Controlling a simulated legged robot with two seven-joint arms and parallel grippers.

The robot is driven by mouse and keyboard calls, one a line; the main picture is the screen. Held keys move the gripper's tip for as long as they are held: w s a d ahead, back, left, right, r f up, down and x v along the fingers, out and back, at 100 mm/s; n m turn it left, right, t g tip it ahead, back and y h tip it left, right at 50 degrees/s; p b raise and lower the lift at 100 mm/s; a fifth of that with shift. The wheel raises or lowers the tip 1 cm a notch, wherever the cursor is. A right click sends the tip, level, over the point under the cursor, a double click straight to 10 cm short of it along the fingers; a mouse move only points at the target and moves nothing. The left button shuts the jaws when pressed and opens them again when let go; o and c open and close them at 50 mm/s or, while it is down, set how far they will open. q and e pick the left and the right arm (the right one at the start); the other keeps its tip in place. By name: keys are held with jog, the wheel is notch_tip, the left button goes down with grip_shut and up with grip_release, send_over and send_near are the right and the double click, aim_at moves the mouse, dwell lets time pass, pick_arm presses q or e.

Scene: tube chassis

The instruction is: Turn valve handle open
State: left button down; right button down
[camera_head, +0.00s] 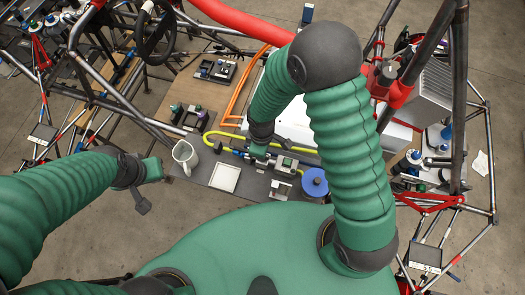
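A blue round wheel-like part (315,182) lies at the right end of the dark work panel; I cannot tell if it is the valve handle. A yellow curved hose or handle (225,136) runs across the panel to small blue and grey fittings (238,154). My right gripper (258,152) is over the panel beside these fittings, left of the blue wheel. Its fingertips are too small and covered to tell contact or opening. My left gripper (148,188) is left of the panel, near a pale mug, apart from the fittings. Its finger opening is unclear.
The pale mug (186,156) and a white square tray (225,177) sit on the panel's left side. Dark metal tubes (120,98) frame the space left and right. An orange tube (238,92) and a red tube (240,20) cross behind. Small devices crowd the panel.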

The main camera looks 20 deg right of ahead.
jog(key=shift+w+a+r, duration=0.1)
jog(key=shift+w+a, duration=0.05)
jog(key=shift+w, duration=0.1)
jog(key=c, duration=1.5)
grip_release()
jog(key=shift+c, duration=0.2)
jog(key=shift+o, duration=0.7)
jog(key=shift+a, duration=0.1)
notch_tip(320, 180, up, 16)
jog(key=b, duration=0.1)
jog(key=shift+r, duration=0.25)
